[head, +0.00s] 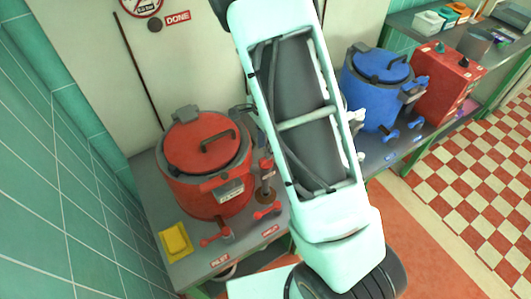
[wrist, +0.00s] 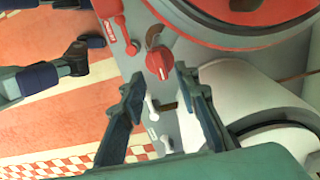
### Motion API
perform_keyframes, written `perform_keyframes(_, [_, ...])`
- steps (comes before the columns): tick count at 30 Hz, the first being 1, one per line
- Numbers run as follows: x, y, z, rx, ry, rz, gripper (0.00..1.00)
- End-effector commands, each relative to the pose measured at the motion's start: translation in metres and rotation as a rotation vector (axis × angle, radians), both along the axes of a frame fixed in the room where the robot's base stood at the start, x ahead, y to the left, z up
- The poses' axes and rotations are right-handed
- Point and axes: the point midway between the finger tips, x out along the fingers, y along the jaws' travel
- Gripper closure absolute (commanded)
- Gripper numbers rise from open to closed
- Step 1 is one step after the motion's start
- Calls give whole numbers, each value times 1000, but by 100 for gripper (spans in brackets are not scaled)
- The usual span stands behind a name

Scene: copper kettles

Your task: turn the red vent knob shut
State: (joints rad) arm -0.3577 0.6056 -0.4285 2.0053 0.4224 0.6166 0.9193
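The red vent knob (wrist: 158,64) shows in the wrist view as a round red cap with a pale line across it, just beyond the fingertips. What looks like the same knob (head: 266,165) stands on a post right of the red kettle (head: 190,185) in the head view. My gripper (wrist: 157,84) is open, with one dark finger on each side below the knob in the picture. Nothing is between the fingers, and I see no contact with the knob.
A blue kettle (head: 377,90) and a red box (head: 445,88) stand to the right. The checkered floor (head: 470,165) is clear.

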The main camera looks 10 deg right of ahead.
Motion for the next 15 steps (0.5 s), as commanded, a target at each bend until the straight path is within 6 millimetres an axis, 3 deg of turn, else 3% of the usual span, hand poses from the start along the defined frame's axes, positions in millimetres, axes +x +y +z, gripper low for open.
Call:
perform_keyframes(6, [1, 1, 46, 1, -5, 2, 71])
perform_keyframes(15, [0, 0, 73, 0, -1, 0, 71])
